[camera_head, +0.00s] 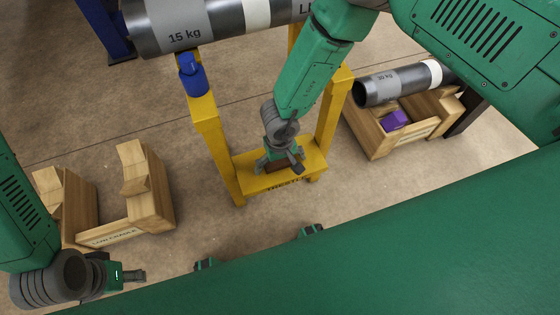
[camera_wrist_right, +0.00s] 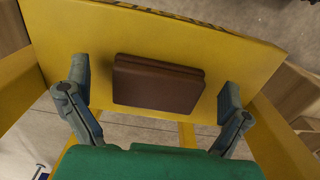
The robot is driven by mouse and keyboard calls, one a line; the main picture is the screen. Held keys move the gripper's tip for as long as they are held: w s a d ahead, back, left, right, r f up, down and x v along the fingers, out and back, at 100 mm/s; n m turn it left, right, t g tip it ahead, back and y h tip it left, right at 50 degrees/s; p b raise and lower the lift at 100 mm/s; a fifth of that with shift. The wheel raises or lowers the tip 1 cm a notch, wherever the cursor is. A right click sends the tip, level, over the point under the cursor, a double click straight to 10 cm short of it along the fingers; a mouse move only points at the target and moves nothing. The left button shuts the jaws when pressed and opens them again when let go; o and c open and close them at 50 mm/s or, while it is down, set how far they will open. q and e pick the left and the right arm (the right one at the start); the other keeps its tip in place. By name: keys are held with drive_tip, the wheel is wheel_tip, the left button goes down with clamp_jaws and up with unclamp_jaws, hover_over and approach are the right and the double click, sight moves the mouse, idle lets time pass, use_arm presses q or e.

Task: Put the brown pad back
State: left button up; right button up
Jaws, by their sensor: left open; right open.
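The brown pad (camera_wrist_right: 158,84) shows in the wrist view as a flat dark-brown block against the yellow lower shelf of the trestle (camera_head: 250,183). In the head view only a small part of the pad (camera_head: 286,165) shows under my right gripper. My right gripper (camera_head: 281,166) is open above the shelf. In the wrist view its two fingers stand apart, one on each side of the pad, with gaps to it. My left gripper (camera_head: 130,276) is open and empty at the lower left, away from the pad.
A grey 15 kg pipe (camera_head: 215,24) lies across the trestle top. A blue block (camera_head: 191,75) sits on its left post. A wooden cradle (camera_head: 130,210) stands empty at left; another (camera_head: 380,145) at right holds a pipe (camera_head: 400,84) and a purple block (camera_head: 395,120).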

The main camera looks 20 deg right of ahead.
sight(280, 163)
drive_tip(key=shift+r, duration=3.8)
drive_tip(key=s+d+f+n+t+h, duration=0.1)
drive_tip(key=s+d+f+h, duration=0.1)
drive_tip(key=s+d, duration=0.85)
drive_tip(key=s+d+r+y, duration=0.2)
drive_tip(key=s+d+r, duration=0.25)
drive_tip(key=s, duration=0.45)
use_arm(q)
wheel_tip(280, 163, up, 18)
drive_tip(key=p, duration=1.8)
use_arm(e)
wheel_tip(280, 163, up, 18)
drive_tip(key=s, duration=0.1)
drive_tip(key=shift+d+f+m, duration=0.25)
drive_tip(key=shift+d+m, duration=0.05)
drive_tip(key=shift+m, duration=0.1)
use_arm(q)
drive_tip(key=shift+c, duration=0.4)
use_arm(e)
drive_tip(key=shift+c, duration=0.5)
